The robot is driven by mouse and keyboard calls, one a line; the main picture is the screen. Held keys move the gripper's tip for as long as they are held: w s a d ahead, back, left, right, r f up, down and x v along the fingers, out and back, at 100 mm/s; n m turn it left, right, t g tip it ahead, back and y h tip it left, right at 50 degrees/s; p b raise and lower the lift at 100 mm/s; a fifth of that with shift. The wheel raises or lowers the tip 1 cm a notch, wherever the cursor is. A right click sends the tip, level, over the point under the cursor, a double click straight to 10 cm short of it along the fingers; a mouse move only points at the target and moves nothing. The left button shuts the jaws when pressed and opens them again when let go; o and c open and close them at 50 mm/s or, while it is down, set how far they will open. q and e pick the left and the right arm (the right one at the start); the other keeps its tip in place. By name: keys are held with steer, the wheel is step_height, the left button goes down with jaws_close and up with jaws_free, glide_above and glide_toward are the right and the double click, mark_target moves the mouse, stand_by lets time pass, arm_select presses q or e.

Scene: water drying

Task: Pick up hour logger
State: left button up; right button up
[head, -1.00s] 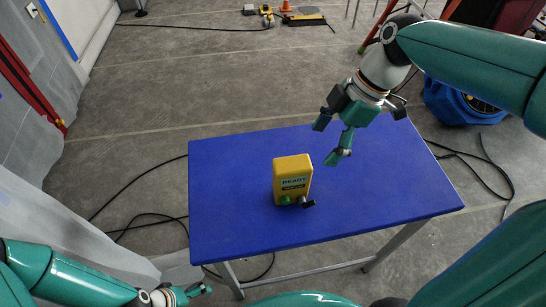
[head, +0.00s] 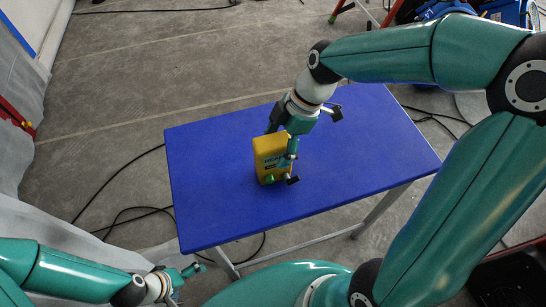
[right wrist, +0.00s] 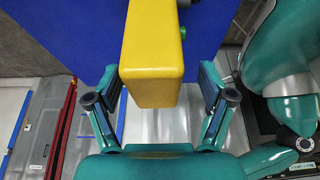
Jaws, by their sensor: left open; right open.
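The hour logger is a yellow box (head: 264,152) standing upright on the blue table (head: 370,130), with a green knob and a dark part low on its front. My right gripper (head: 280,146) is at the box's upper part and covers some of its right side and label. In the right wrist view, the yellow box (right wrist: 153,60) lies between the spread fingers of my right gripper (right wrist: 160,90), with a gap on each side. My left gripper (head: 190,273) is open and empty at the lower left, off the table.
The rest of the tabletop is bare. Black cables (head: 118,190) lie on the concrete floor left of the table.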

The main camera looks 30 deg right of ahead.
steer(key=x, duration=0.4)
steer(key=shift+w+a+f, duration=0.15)
steer(key=shift+w+f, duration=0.2)
steer(key=c, duration=1.2)
